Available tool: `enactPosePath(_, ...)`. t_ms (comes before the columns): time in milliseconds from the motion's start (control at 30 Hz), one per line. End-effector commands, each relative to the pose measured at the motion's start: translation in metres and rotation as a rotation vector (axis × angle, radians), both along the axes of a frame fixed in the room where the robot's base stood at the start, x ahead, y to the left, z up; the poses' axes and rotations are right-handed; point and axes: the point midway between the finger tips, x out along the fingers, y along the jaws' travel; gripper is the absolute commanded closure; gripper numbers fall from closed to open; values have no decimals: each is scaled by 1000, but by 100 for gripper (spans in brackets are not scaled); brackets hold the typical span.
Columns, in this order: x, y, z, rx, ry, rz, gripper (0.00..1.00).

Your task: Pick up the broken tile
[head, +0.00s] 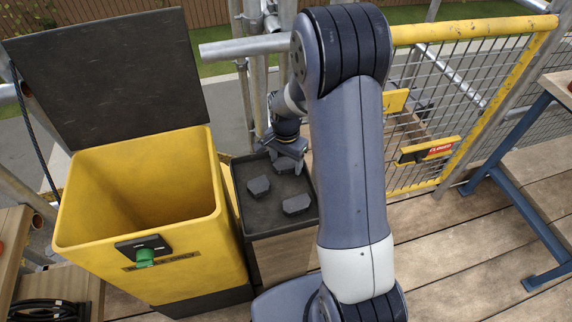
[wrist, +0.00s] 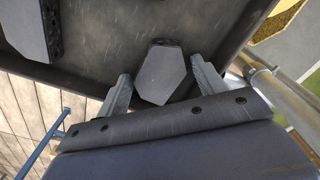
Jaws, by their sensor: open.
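Several dark grey tile pieces with angled corners lie on a black tray. In the head view, one piece (head: 258,186) is at the left and another (head: 296,204) is nearer the front. A third piece (head: 285,166) is at the back, partly hidden by my gripper (head: 287,152). In the wrist view, my gripper (wrist: 163,85) is open, with one finger on each side of a pointed tile piece (wrist: 162,72). I cannot tell whether the fingers touch it. Another piece (wrist: 22,30) lies at upper left. Which one is the broken tile is not clear.
The black tray (head: 272,223) has a raised rim and sits on a wooden stand. An open yellow bin (head: 75,230) with its black lid (head: 110,80) raised stands at left. A yellow mesh gate (head: 430,175) is at right, with scaffold poles behind. The plank floor in front is clear.

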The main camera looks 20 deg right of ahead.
Motion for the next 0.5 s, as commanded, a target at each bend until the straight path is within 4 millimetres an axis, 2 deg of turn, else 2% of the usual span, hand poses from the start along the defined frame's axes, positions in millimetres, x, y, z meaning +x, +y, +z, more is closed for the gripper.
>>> enactPosePath(100,0,0,0,0,0,0,35)
enactPosePath(500,0,0,1,0,0,0,68)
